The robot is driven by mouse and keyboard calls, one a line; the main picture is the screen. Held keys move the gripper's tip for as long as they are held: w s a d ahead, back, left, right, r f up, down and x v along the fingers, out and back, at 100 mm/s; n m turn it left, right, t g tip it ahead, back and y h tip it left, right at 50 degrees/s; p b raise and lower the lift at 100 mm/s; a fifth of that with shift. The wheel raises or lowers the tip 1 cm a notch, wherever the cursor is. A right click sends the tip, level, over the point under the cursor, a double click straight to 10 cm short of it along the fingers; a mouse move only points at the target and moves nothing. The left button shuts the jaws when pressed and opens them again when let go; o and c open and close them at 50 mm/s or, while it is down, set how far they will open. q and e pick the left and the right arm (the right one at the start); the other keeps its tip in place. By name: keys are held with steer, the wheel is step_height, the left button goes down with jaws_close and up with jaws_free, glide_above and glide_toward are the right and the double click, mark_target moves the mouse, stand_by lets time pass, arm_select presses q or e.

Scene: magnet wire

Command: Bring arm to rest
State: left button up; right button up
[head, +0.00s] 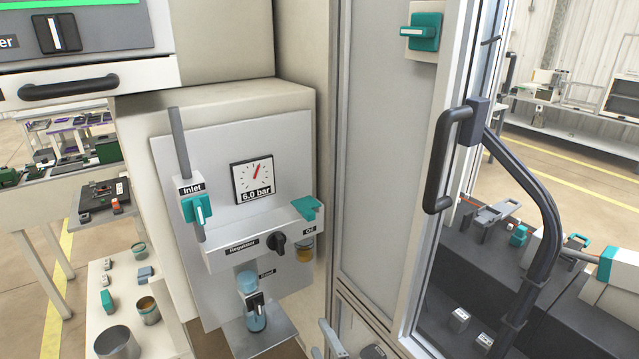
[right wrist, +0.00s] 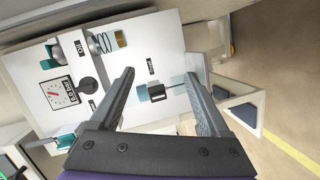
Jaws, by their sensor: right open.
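My right gripper (right wrist: 160,78) is open in the right wrist view, its two dark fingers spread with nothing between the tips. It faces the grey-white air panel (head: 218,160), which appears turned on its side in that view. The drain cup (head: 254,302) with its black clip shows beyond the fingers in the right wrist view (right wrist: 152,93), apparently apart from them. My left gripper is in neither view.
The panel carries a gauge (head: 252,178) reading 6.0 bar, a teal inlet valve (head: 197,209) and a black regulator knob (head: 276,243). A small shelf (head: 262,336) juts out below. A machine door with a black handle (head: 446,160) stands right of it. A side table (head: 150,300) holds cups.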

steer(key=s+d+m+g+h+p, duration=0.1)
steer(key=s+d+m+g+h, duration=0.1)
steer(key=d+m, duration=0.3)
steer(key=s+d+m+g+h+p, duration=0.1)
steer(key=s+d+m+h, duration=0.15)
steer(key=d, duration=0.45)
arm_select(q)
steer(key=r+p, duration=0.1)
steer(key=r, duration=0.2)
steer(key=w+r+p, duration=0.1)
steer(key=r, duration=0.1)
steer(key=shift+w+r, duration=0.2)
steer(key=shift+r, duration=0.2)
arm_select(e)
steer(key=s+d+f+m+g, duration=0.1)
steer(key=s+d+m+g, duration=0.2)
steer(key=s+m, duration=0.2)
steer(key=s+d+f+m+g, duration=0.2)
steer(key=s+d+m+g, duration=0.1)
steer(key=s+m, duration=0.3)
steer(key=shift+s+g+h, duration=0.3)
steer(key=shift+s+h, duration=0.15)
steer(key=shift+s, duration=0.7)
